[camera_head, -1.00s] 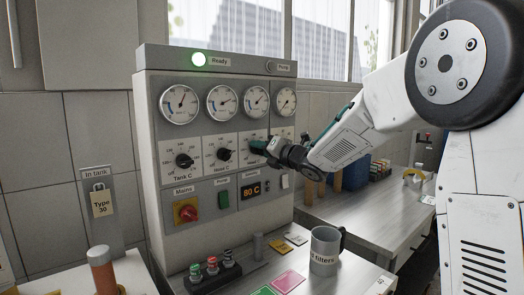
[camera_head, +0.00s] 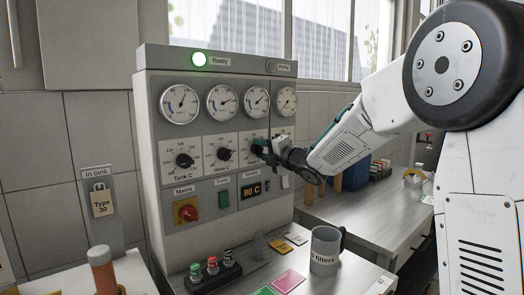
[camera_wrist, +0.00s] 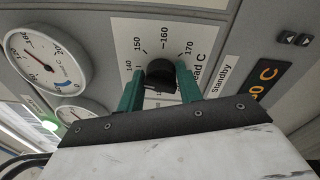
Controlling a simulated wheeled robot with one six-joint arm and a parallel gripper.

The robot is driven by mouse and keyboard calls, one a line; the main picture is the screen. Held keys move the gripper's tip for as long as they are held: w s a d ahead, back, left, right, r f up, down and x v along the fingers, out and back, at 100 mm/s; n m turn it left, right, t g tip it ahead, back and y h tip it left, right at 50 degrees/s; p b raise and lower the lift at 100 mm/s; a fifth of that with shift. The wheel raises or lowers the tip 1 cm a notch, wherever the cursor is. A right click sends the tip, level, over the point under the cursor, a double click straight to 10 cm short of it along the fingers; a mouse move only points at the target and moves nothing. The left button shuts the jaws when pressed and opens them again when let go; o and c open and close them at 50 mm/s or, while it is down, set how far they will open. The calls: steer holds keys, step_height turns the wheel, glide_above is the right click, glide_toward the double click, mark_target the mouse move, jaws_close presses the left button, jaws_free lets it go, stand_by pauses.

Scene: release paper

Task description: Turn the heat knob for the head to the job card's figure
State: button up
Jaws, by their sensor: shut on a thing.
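The head heat knob is a black round knob (camera_wrist: 160,73) on a white plate lettered "ead C", with scale marks 140, 150, 160 and 170 around it. In the wrist view my gripper (camera_wrist: 160,82) has its two green fingers on either side of the knob, shut on it. In the head view my gripper (camera_head: 262,148) reaches the panel from the right and mostly covers that knob and dial. The knob's pointer is not clear. No card can be read as the job card; yellow (camera_head: 281,246) and pink (camera_head: 287,281) cards lie on the bench.
The Tank C knob (camera_head: 184,161) and Hose C knob (camera_head: 224,154) sit left of my gripper. Gauges are above; a display (camera_head: 251,191) reading 80 C and a red mains switch (camera_head: 188,214) are below. A grey mug (camera_head: 323,250) stands on the bench.

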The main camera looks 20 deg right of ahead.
steer(key=m, duration=0.5)
steer(key=shift+f, duration=0.25)
steer(key=m, duration=0.4)
steer(key=shift+t, duration=0.3)
steer(key=m+h, duration=0.1)
steer(key=m, duration=0.3)
steer(key=shift+a+f+m, duration=0.1)
steer(key=shift+f+m, duration=0.05)
steer(key=shift+m, duration=0.15)
steer(key=shift+s+a+m, duration=0.1)
steer(key=shift+m, duration=1.6)
steer(key=o, duration=0.9)
steer(key=shift+c, duration=0.2)
steer(key=shift+o, duration=0.3)
